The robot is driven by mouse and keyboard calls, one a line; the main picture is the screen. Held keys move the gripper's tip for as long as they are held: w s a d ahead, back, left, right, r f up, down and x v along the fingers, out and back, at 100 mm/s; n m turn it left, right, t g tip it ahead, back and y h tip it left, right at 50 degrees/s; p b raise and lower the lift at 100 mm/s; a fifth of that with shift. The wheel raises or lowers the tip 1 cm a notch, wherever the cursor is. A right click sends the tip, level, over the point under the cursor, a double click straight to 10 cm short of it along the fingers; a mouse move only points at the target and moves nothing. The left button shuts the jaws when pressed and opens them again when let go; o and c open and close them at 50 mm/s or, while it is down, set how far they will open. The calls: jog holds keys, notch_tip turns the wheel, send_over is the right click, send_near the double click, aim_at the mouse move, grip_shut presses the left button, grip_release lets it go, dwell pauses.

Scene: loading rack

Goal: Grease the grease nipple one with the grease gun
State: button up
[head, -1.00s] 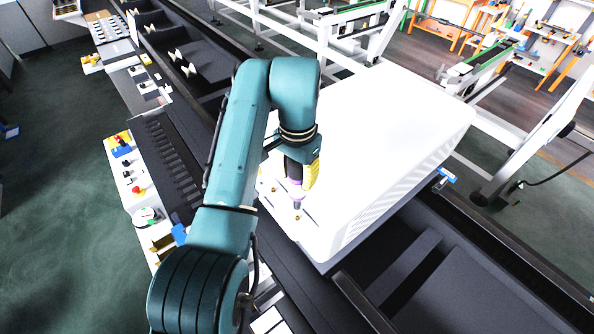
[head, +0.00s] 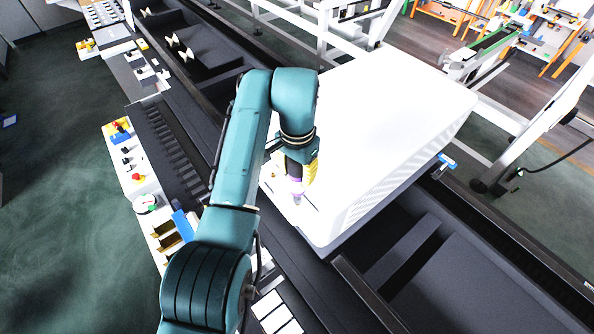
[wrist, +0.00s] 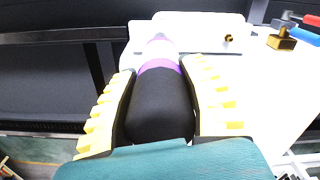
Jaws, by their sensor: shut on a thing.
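My gripper (head: 303,178) points down over the near left part of a white box-shaped machine (head: 385,120). In the wrist view its yellow ribbed fingers (wrist: 157,72) are shut on the grease gun (wrist: 160,105), a black cylinder with a purple ring and a pale tip. I cannot tell whether the tip touches anything.
In the head view, a blue-handled valve (head: 446,162) is at the machine's right side. Dark conveyor troughs (head: 450,275) surround the machine. A control panel (head: 130,160) stands left.

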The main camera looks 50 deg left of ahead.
jog(key=shift+f, duration=0.6)
dwell(0.6)
jog(key=shift+r, duration=0.35)
dwell(1.7)
jog(key=shift+w+r, duration=0.1)
jog(key=shift+r, duration=2.4)
